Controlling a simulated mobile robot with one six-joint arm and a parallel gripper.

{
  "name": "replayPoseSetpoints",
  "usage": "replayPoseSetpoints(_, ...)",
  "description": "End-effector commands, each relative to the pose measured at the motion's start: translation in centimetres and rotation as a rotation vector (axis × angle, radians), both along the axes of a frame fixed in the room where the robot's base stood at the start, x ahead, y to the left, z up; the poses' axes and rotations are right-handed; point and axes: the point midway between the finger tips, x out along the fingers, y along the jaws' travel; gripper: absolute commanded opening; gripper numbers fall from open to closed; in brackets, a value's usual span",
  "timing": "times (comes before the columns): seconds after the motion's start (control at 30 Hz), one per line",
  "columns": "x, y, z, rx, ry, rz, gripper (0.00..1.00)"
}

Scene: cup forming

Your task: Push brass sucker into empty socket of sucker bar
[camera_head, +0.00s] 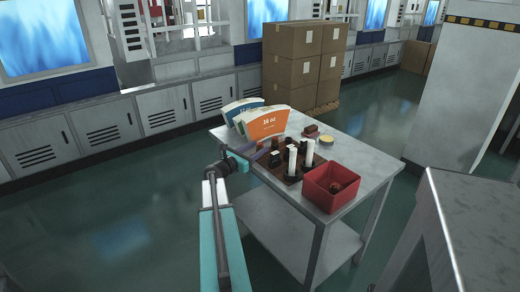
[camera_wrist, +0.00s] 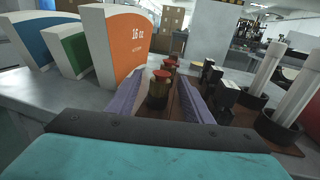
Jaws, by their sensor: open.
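My gripper (camera_wrist: 157,92) is open, with its purple fingers pointing forward low over the table. It also shows in the head view (camera_head: 260,154) at the table's left edge. A brass-coloured piece with a red top (camera_wrist: 158,92) stands upright between the fingers in the wrist view; no contact is clear. It may be the brass sucker. More red-topped pieces (camera_wrist: 170,64) stand in line behind it. Black upright pieces (camera_wrist: 226,96) stand right of the right finger on a brown board (camera_wrist: 186,112). I cannot tell which part is the sucker bar, and no empty socket shows clearly.
White rods (camera_wrist: 297,92) stand in dark round holders at the right. Cardboard fan-shaped stacks, the front one orange (camera_wrist: 124,50), stand at the left. A red bin (camera_head: 318,190) sits at the table's near right corner. Bare tabletop (camera_head: 362,152) lies at the right.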

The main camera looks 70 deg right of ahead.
Motion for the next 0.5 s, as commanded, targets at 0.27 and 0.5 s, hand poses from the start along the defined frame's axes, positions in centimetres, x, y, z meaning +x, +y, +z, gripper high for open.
replayPoseSetpoints(0.27,0.02,0.01,0.00,0.000,0.000,0.000,0.43)
replayPoseSetpoints(0.5,0.02,0.01,-0.01,0.000,0.000,0.000,0.02)
